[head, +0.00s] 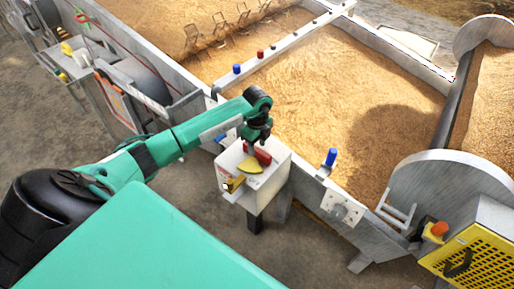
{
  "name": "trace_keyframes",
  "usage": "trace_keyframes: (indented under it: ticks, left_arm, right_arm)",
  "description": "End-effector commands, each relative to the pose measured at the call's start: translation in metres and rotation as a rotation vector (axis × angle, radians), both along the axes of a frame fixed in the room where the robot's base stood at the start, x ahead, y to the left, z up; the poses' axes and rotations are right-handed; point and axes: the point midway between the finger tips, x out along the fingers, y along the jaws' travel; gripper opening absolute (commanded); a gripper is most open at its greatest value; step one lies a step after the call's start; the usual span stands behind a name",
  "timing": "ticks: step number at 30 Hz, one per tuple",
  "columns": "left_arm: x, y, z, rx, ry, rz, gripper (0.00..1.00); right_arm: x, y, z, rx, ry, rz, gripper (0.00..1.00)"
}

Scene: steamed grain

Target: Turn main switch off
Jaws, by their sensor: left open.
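A white switch box (276,178) stands on a post beside the grain bed, near the middle of the head view. On its top are a red switch handle (263,156) and a yellow plate (250,166). My left arm reaches in from the left. My left gripper (252,146) points down over the box, open, right at the red handle. I cannot tell whether its fingers touch the handle, as they are small and partly hidden. My right gripper is out of view.
Large metal-walled beds of grain (335,105) lie behind the box. A blue knob (331,157) stands on the wall to its right. A yellow guard (480,262) with an orange button is at the lower right. Bare floor (310,245) lies in front.

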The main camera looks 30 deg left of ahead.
Motion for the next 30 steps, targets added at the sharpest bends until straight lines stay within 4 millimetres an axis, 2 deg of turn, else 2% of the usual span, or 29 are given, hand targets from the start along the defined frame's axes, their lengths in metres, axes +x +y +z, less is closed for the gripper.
trace_keyframes:
  ticks: [6,14,16,21,22,30]
  left_arm:
    - [0.0,0.0,-0.017,-0.001,0.0,-0.001,0.44]
    - [0.0,0.0,-0.019,0.0,-0.001,-0.001,0.44]
    - [0.0,0.0,-0.018,-0.001,-0.001,-0.001,0.36]
    - [0.0,0.0,-0.018,-0.001,-0.001,-0.001,0.02]
    - [0.0,0.0,-0.018,-0.001,-0.001,-0.001,0.0]
    - [-0.002,0.003,-0.018,0.0,-0.001,-0.006,0.0]
  right_arm:
    - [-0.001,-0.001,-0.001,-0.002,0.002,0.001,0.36]
    - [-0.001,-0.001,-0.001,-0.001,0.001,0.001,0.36]
    - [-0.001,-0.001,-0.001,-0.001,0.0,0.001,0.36]
    - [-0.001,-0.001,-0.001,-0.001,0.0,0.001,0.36]
    - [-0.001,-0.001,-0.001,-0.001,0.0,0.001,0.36]
    - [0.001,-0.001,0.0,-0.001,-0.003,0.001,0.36]
